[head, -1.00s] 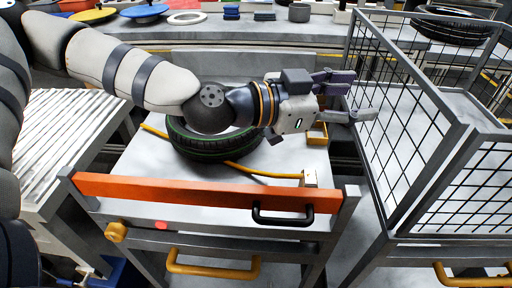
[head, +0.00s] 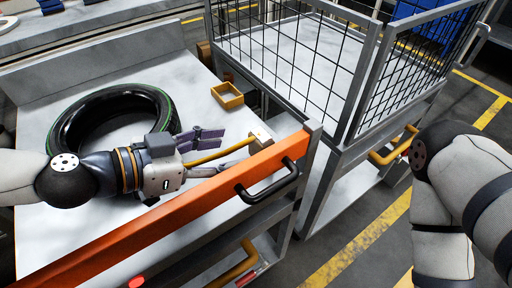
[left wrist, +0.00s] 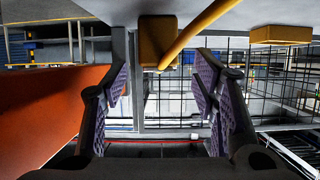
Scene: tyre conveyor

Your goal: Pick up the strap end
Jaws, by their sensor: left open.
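The yellow strap (head: 219,154) runs across the table top from under my left gripper to a tan block-shaped strap end (head: 260,138) near the orange bar. My left gripper (head: 216,152) is open and empty, its fingers pointing toward the strap end. In the left wrist view the strap end (left wrist: 158,42) shows ahead, between the open fingers (left wrist: 163,95) but toward the top of the picture, apart from them. The strap (left wrist: 195,30) slants away from it. My right arm shows at the right of the head view; its gripper is out of view.
A black tyre (head: 65,128) lies on the table (head: 60,215) behind my left gripper. The orange bar (head: 170,222) with a black handle (head: 268,188) lines the table's near edge. A small yellow tray (head: 227,96) sits beyond the strap end. A wire-mesh cage cart (head: 358,75) stands at the right.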

